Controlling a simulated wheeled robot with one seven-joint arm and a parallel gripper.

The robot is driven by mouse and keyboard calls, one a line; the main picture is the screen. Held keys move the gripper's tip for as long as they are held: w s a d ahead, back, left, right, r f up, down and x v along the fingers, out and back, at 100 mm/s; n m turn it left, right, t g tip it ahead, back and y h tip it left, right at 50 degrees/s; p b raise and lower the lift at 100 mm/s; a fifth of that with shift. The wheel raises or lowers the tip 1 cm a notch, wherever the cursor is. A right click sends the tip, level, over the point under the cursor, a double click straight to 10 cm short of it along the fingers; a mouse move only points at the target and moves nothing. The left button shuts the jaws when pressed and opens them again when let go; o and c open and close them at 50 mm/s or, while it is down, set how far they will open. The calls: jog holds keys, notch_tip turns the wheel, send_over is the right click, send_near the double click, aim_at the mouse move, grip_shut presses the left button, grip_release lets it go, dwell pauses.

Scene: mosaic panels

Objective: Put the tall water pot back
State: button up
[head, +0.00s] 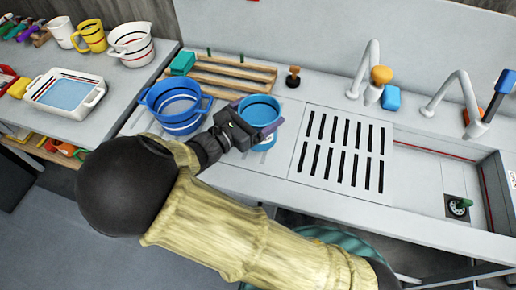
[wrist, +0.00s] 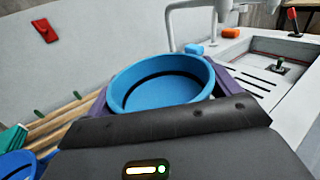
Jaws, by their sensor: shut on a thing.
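A round blue pot (head: 262,108) with a dark band inside is between the purple fingers of my gripper (head: 258,115), over the counter between a wooden rack and a slotted drain plate. My gripper is shut on it from the near left side. In the wrist view the blue pot (wrist: 160,85) appears upright and open, with a finger on each side. Its lower part is mostly hidden by the gripper. I cannot tell whether its base touches the counter.
A blue basin (head: 176,105) stands left of my gripper. Behind are the wooden rack (head: 232,78), a green block (head: 183,63) and a brown stopper (head: 293,77). The drain plate (head: 342,153), taps (head: 367,70) and sink (head: 450,165) lie right. The left table holds a white tray (head: 95,78) and jugs.

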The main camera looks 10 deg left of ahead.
aim_at(272, 117)
jog(key=shift+w+f, duration=0.1)
jog(key=shift+f, duration=2.6)
jog(key=shift+f, duration=0.1)
jog(key=shift+f+p, duration=0.4)
jog(key=shift+f, duration=1.6)
jog(key=shift+f, duration=0.1)
jog(key=o, duration=1.8)
jog(key=shift+f, duration=0.1)
jog(key=b+v, duration=0.2)
jog(key=v, duration=1)
jog(key=shift+r+b, duration=0.2)
jog(key=shift+b, duration=0.1)
